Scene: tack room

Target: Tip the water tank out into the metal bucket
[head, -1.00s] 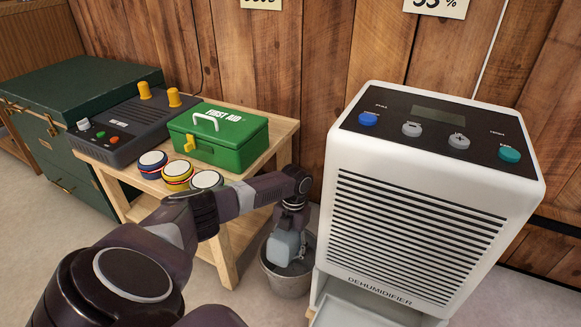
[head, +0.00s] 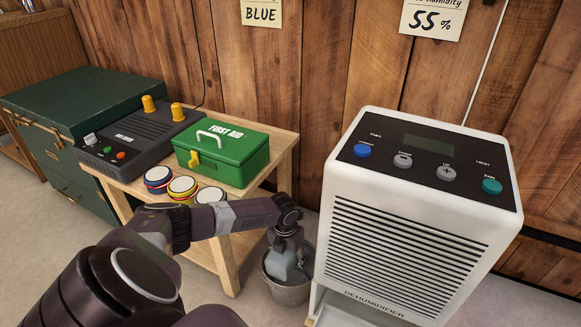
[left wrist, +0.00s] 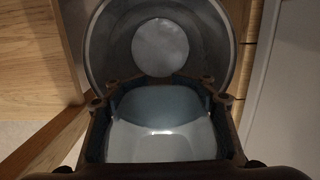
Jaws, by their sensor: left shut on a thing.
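The water tank (head: 283,263), a translucent grey-blue box, is held by my left gripper (head: 291,243) over the metal bucket (head: 287,294). The bucket stands on the floor between the wooden table and the dehumidifier. The tank looks tilted and hides part of the bucket's mouth. In the left wrist view the tank (left wrist: 160,130) sits between both fingers, with the round bucket (left wrist: 105,45) just beyond it. A pale disc shows inside the bucket; I cannot tell whether it is water or the bare bottom. My right gripper is out of view.
The white dehumidifier (head: 410,245) stands close on the bucket's right. The wooden table (head: 231,257) on its left bears a green first aid box (head: 222,155), a dark control box (head: 139,138) and several round tins (head: 183,187). A plank wall closes the back.

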